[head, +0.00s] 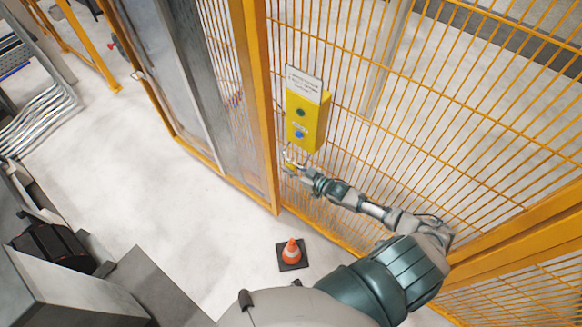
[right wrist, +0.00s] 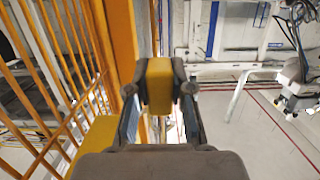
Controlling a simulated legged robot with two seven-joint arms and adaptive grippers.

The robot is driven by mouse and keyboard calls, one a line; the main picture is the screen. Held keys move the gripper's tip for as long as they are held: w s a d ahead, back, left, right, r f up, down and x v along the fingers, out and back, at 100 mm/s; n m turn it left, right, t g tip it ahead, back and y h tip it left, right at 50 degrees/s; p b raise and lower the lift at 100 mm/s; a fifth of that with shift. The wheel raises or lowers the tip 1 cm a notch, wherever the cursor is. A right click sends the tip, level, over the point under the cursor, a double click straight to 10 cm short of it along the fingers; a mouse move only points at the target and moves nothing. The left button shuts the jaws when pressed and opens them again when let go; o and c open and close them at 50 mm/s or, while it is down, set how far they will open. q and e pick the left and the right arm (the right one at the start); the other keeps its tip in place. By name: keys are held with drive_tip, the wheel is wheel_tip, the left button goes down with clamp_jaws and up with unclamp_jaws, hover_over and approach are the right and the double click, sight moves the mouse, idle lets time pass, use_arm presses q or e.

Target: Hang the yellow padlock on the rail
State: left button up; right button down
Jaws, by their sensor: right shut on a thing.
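The yellow padlock (right wrist: 158,85) is between the two fingers of my right gripper (right wrist: 158,100) in the right wrist view, and its body fills the gap. In the head view the right gripper (head: 293,170) is shut on it, just below the yellow control box (head: 305,118) on the fence. The padlock is tiny there and partly hidden by the fingers. A thin pale metal loop (head: 288,155) shows just above the gripper; I cannot tell whether it is the rail or the shackle, or whether they touch. My left gripper is out of view.
An orange mesh fence (head: 440,90) stands behind my right arm, with a thick orange post (head: 260,90) left of the control box. An orange cone (head: 291,252) stands on the floor below. The pale floor (head: 130,170) at left is largely clear.

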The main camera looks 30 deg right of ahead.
drive_tip(key=c, duration=0.9)
unclamp_jaws()
drive_tip(key=shift+c, duration=0.2)
drive_tip(key=v, duration=1.2)
drive_tip(key=s+d+f+m+g+h+b, duration=0.15)
drive_tip(key=s+f, duration=0.25)
drive_tip(key=f, duration=0.7)
drive_tip(key=s+d+f+m+g+h, duration=0.1)
drive_tip(key=s+d+f+g+h, duration=0.25)
drive_tip(key=f, duration=0.75)
drive_tip(key=s+d+f+m+g+h+b, duration=0.1)
drive_tip(key=s+f, duration=0.4)
drive_tip(key=f, duration=0.6)
drive_tip(key=s+a+f+g, duration=0.4)
drive_tip(key=s+a+f, duration=0.4)
drive_tip(key=s, duration=0.4)
drive_tip(key=s+a+f+n+g+b, duration=0.1)
drive_tip(key=s+a+f+g, duration=0.2)
drive_tip(key=s+a+f, duration=0.5)
drive_tip(key=s+f, duration=0.1)
drive_tip(key=s, duration=0.2)
drive_tip(key=shift+s+a+g, duration=0.35)
drive_tip(key=shift+s+g, duration=0.05)
